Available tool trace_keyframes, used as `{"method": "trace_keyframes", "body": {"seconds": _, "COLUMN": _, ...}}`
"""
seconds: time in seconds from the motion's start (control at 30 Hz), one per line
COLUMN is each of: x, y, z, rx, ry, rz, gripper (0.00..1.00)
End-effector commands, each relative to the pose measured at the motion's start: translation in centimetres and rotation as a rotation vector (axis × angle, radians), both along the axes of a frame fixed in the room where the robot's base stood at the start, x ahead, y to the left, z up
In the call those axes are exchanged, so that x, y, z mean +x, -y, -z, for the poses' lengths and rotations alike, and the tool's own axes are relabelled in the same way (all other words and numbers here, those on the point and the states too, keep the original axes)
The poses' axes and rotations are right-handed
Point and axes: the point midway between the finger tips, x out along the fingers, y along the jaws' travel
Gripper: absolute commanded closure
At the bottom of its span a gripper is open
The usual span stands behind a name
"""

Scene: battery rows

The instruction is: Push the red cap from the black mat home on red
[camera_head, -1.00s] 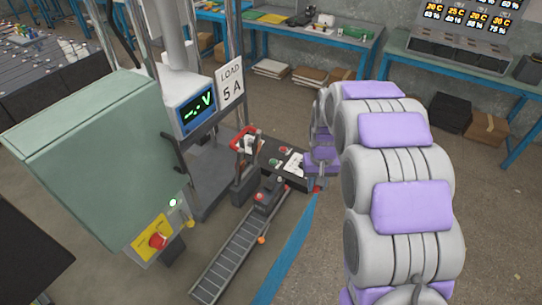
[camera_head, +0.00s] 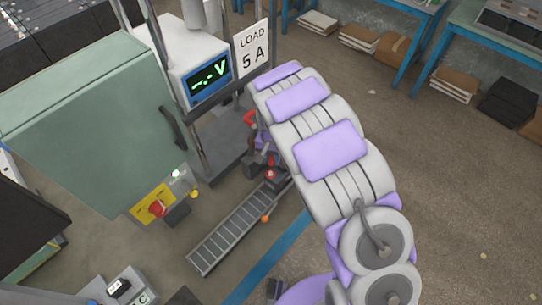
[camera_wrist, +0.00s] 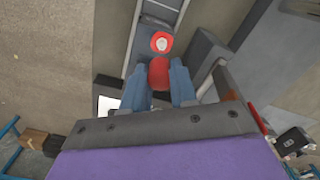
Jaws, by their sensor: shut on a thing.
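In the wrist view my gripper (camera_wrist: 156,86) has its two blue-grey fingers shut on a red cap (camera_wrist: 160,72). Just beyond the cap is a red ring with a pale centre (camera_wrist: 161,42), on a grey block at the end of the roller track. A small gap seems to lie between cap and ring; I cannot tell their heights. In the head view a red round part (camera_head: 271,174) shows on that block.
The roller track (camera_head: 236,229) runs toward the lower left, with an orange knob (camera_head: 265,218) beside it. A green cabinet (camera_head: 90,130), red stop button (camera_head: 157,208) and meter (camera_head: 207,85) stand left. Open floor lies to the right.

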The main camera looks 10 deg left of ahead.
Motion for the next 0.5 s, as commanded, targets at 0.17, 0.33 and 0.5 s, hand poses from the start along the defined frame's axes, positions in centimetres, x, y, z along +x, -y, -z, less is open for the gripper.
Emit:
{"method": "trace_keyframes", "body": {"seconds": 0.17, "x": 0.0, "y": -0.4, "z": 0.8, "rx": -0.004, "ry": 0.0, "rz": -0.001, "gripper": 1.0}}
{"method": "trace_keyframes", "body": {"seconds": 0.33, "x": 0.0, "y": -0.5, "z": 2.2, "rx": -0.006, "ry": -0.001, "rz": -0.001, "gripper": 1.0}}
{"method": "trace_keyframes", "body": {"seconds": 0.5, "x": 0.0, "y": -0.3, "z": 3.5, "rx": -0.005, "ry": -0.001, "rz": 0.0, "gripper": 1.0}}
